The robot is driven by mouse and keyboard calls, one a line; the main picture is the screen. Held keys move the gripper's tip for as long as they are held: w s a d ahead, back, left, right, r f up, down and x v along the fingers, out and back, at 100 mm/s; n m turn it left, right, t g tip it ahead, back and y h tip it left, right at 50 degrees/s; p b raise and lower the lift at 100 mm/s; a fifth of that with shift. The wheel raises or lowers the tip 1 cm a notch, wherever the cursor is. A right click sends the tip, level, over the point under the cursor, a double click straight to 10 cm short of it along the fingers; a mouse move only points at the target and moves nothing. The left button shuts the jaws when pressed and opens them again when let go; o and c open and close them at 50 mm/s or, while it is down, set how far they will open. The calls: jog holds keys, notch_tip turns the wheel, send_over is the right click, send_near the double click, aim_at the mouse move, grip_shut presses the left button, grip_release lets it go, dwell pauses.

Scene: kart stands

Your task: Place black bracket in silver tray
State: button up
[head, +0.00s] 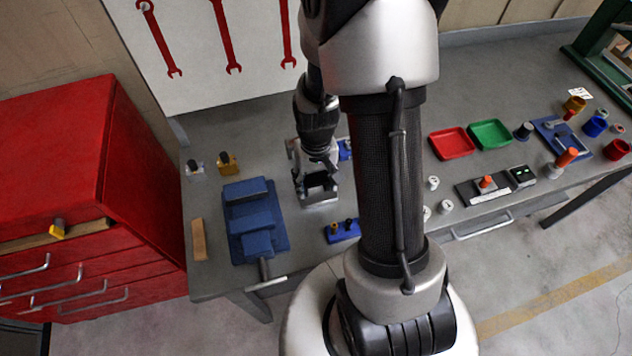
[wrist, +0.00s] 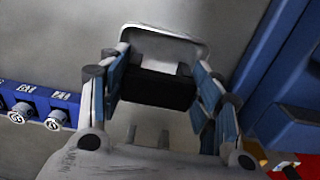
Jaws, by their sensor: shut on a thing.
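My gripper (head: 317,186) is over the grey bench, just left of my arm column in the head view. In the wrist view its fingers (wrist: 155,92) are closed on the black bracket (wrist: 157,90), which sits dark between the two pads. In the head view the bracket is hard to separate from the dark gripper parts. The silver tray's rounded rim (wrist: 165,33) shows just beyond the bracket in the wrist view. The gripper and bracket hide much of the tray. I cannot tell whether the bracket touches the tray.
A blue vise (head: 254,222) stands left of the gripper. A blue holder (head: 342,231) lies near the front edge, and another blue holder (wrist: 45,105) shows in the wrist view. Red (head: 451,143) and green (head: 490,134) trays lie right of my column. A red cabinet (head: 75,150) is far left.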

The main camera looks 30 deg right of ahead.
jog(key=shift+r, duration=0.1)
jog(key=shift+f, duration=0.2)
jog(key=o, duration=1.4)
jog(key=shift+r, duration=0.15)
